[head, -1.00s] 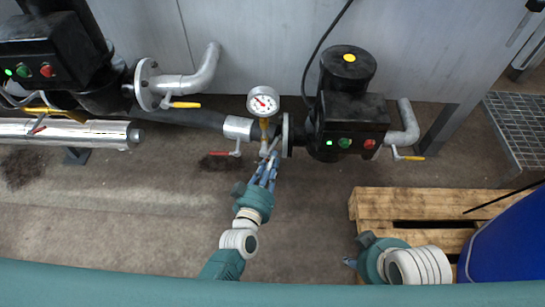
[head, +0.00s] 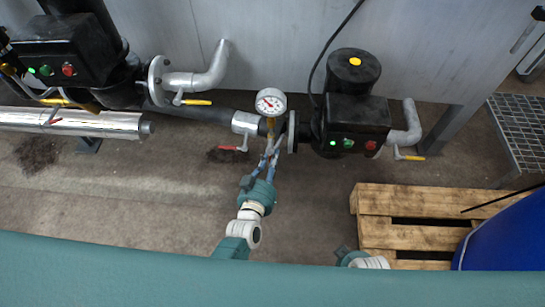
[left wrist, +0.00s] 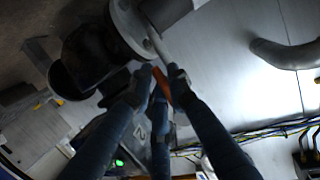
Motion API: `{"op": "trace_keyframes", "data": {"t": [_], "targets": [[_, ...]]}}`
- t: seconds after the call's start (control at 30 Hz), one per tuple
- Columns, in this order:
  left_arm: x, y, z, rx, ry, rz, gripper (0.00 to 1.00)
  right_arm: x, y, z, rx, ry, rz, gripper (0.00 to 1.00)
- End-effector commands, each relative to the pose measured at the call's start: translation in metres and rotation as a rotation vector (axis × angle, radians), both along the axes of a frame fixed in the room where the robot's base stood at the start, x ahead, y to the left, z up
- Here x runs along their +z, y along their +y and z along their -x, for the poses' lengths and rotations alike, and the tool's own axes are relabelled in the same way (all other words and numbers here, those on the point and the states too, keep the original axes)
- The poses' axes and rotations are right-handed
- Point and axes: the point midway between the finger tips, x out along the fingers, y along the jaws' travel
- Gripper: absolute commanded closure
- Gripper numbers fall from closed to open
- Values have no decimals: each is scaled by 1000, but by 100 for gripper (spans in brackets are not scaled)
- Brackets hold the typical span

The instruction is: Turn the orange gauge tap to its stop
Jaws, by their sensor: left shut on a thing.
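The round white gauge (head: 270,102) with a red needle stands on a short brass stem (head: 270,125) between the grey pipe and the right pump's flange. My left gripper (head: 271,149) is just below that stem, its blue-grey fingers pointing up at it. In the left wrist view the orange tap handle (left wrist: 161,86) lies between the fingertips of the left gripper (left wrist: 160,78), which is shut on it. The fingers hide most of the tap in the head view. My right gripper (head: 343,254) is low in the head view, mostly cut off, its fingers unclear.
The black right pump (head: 352,110) with green and red buttons is close to the right of the gauge. A red-handled valve (head: 232,149) is just left of my left fingers. A wooden pallet (head: 400,203) and blue drum (head: 505,235) stand at lower right. Open floor lies at lower left.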

Motion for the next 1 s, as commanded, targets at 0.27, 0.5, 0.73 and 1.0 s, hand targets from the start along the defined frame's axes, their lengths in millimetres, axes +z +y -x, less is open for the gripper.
{"op": "trace_keyframes", "data": {"t": [0.27,0.5,0.73,1.0], "targets": [[-7,2,4,-1,13,-10,100,-2,0,0,0,0,0,63],[-6,2,3,-1,12,-9,65,-2,0,0,0,-1,0,63],[-3,1,1,-1,6,-7,64,-2,0,0,0,0,0,63],[1,5,22,-1,7,-7,64,-2,0,1,0,1,-1,63]]}}
